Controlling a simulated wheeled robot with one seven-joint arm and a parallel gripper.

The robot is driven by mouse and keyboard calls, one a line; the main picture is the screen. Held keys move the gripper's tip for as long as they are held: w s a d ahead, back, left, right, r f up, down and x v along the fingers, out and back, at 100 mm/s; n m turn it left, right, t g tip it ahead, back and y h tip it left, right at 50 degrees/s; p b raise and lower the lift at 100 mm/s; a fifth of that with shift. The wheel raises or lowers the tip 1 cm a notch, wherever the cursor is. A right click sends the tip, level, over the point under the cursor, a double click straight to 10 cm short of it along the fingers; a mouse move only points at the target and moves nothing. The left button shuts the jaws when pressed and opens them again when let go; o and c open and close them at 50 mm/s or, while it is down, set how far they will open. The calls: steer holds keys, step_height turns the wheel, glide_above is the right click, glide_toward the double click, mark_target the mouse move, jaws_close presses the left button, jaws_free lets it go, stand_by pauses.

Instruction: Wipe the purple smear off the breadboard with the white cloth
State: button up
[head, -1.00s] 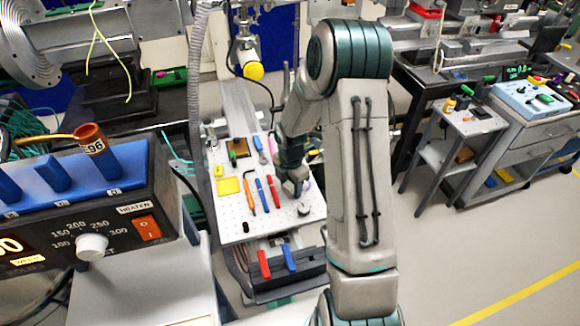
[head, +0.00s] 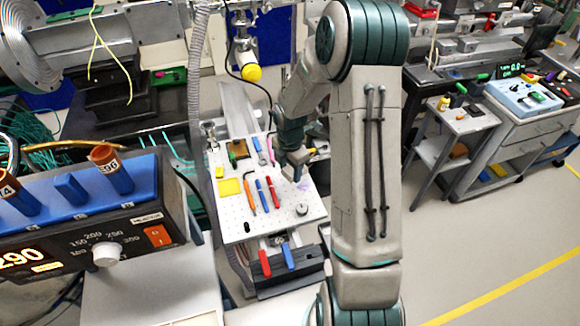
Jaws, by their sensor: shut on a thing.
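The white perforated breadboard (head: 236,222) lies in the middle of the head view, with tools along it. My gripper (head: 292,172) is low over its right part. It is shut on what looks like the white cloth, a small pale patch under the fingers that is hard to tell from the board. A faint purple smear (head: 305,185) shows just right of and below the fingertips. My gripper and wrist hide part of the board there, so I cannot tell the smear's full extent or whether the cloth touches it.
On the board are a yellow tray (head: 229,187), an orange hex key (head: 249,194), a blue tool (head: 261,196), a red tool (head: 272,192) and a dark round knob (head: 302,209). The heater box (head: 100,215) stands at left. Open floor lies at right.

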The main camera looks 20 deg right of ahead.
steer(key=shift+f, duration=0.15)
steer(key=b, duration=0.2)
steer(key=shift+w+f+b, duration=0.1)
steer(key=shift+f+b, duration=0.15)
steer(key=shift+b, duration=0.75)
steer(key=shift+r+b, duration=0.1)
steer(key=shift+b, duration=1)
